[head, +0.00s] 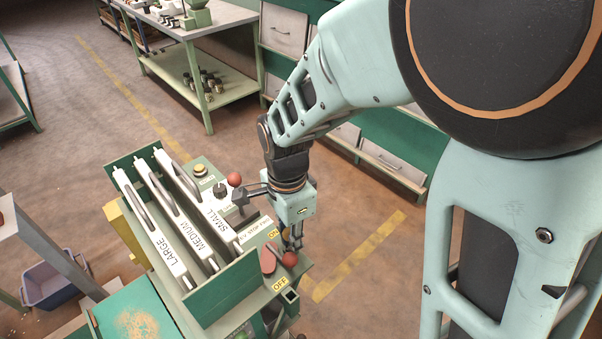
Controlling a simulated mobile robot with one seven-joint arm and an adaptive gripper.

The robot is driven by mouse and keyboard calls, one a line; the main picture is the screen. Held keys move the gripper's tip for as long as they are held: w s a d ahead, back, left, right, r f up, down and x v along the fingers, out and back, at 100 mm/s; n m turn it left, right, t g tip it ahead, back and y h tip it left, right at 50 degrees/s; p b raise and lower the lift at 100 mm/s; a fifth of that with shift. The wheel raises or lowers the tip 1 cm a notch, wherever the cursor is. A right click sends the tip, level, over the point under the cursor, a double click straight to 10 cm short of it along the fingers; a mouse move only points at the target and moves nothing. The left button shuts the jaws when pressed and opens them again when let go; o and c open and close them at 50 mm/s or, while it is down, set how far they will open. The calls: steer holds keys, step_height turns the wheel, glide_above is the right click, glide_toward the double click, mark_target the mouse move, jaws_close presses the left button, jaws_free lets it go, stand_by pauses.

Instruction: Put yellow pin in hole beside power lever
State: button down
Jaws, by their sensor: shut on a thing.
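My gripper (293,245) points down at the right end of the green machine. Its fingers are shut at the red ball knob of the power lever (290,259), which sits between the yellow ON label (273,233) and the yellow OFF label (281,284). The fingertips are small here, and the knob is partly covered by them. A dark square opening (291,296) shows beside the OFF label; I cannot tell whether it is the hole. I cannot make out a yellow pin.
White hopper bars marked LARGE (180,262), MEDIUM and SMALL lie left of my gripper. A second red ball (234,179) and a yellow button (199,170) stand behind them. A blue bin (58,283) is at lower left. Floor right of the machine is clear.

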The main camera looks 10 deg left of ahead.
steer(key=shift+f, duration=0.25)
steer(key=c, duration=1.6)
jaws_free()
step_height(320, 180, up, 12)
steer(key=shift+r, duration=0.1)
steer(key=shift+w, duration=0.1)
